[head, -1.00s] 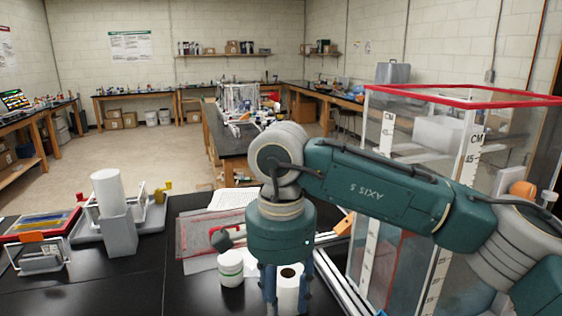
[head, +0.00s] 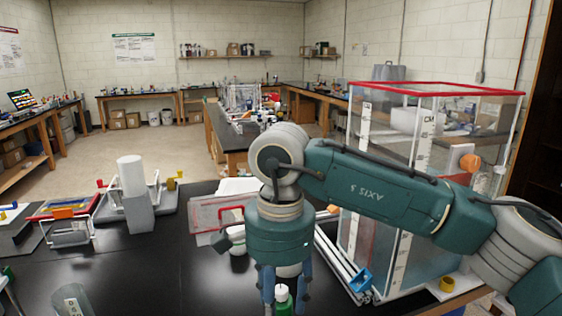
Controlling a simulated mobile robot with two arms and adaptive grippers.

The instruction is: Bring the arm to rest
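My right arm (head: 385,197), dark green with grey joints, comes in from the right and bends down at its wrist. My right gripper (head: 287,292) points down over the black table, its two blue fingers apart. A green bottle with a white cap (head: 283,293) shows between the fingers at the bottom edge; I cannot tell its depth relative to them. Nothing is visibly gripped. A white jar (head: 238,243) is partly hidden behind the wrist. My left gripper is not in view.
A red-rimmed clear tank (head: 398,245) stands at the right beside metal rails (head: 340,262). A white cylinder on a grey block (head: 133,180) stands at the left. The black table (head: 165,270) is clear at front centre-left. A clear cup (head: 72,300) is at the lower left.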

